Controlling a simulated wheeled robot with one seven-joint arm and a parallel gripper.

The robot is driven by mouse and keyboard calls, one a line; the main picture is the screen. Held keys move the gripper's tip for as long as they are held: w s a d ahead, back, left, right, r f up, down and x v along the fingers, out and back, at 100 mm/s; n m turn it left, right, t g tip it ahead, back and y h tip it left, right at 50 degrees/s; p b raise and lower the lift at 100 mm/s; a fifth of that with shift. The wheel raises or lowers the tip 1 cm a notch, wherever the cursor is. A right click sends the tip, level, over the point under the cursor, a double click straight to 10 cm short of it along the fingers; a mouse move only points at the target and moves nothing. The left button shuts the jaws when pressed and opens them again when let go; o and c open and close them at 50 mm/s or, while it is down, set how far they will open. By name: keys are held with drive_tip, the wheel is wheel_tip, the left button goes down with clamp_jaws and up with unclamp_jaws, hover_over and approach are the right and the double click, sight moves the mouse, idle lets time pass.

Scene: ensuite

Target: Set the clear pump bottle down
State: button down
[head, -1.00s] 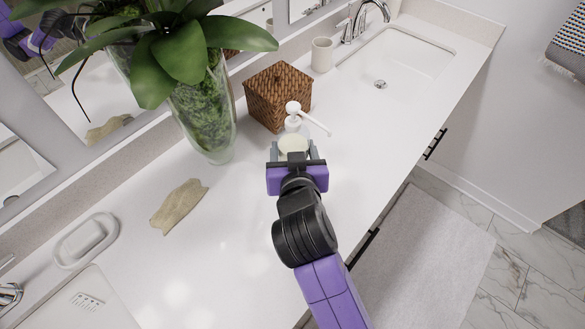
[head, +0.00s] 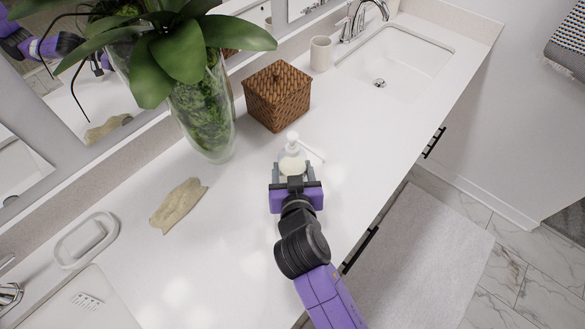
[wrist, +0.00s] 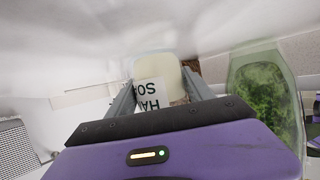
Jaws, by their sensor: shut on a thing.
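The clear pump bottle (head: 291,166) has a white pump head and pale contents. In the head view it is over the white counter (head: 235,215), in front of the wicker box. My gripper (head: 293,178) is shut on it, with one finger on each side. In the wrist view the bottle (wrist: 157,78) is between the fingers of my gripper (wrist: 160,95), and part of a label with dark letters shows. The bottle looks about upright. Whether its base touches the counter cannot be told, as my gripper hides its lower part in the head view.
A wicker box (head: 278,96) and a tall glass vase (head: 207,120) with a plant stand behind the bottle. A crumpled tan cloth (head: 178,206) and a soap dish (head: 86,240) lie left. A white cup (head: 320,54) stands by the far sink (head: 400,55). Counter right of the bottle is clear.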

drive_tip(key=shift+c, duration=2)
unclamp_jaws()
drive_tip(key=shift+f, duration=0.1)
drive_tip(key=shift+r, duration=0.2)
drive_tip(key=shift+s, duration=0.3)
drive_tip(key=b+v, duration=0.1)
drive_tip(key=v, duration=1)
drive_tip(key=shift+s+d+r, duration=0.1)
drive_tip(key=shift+s+r, duration=0.05)
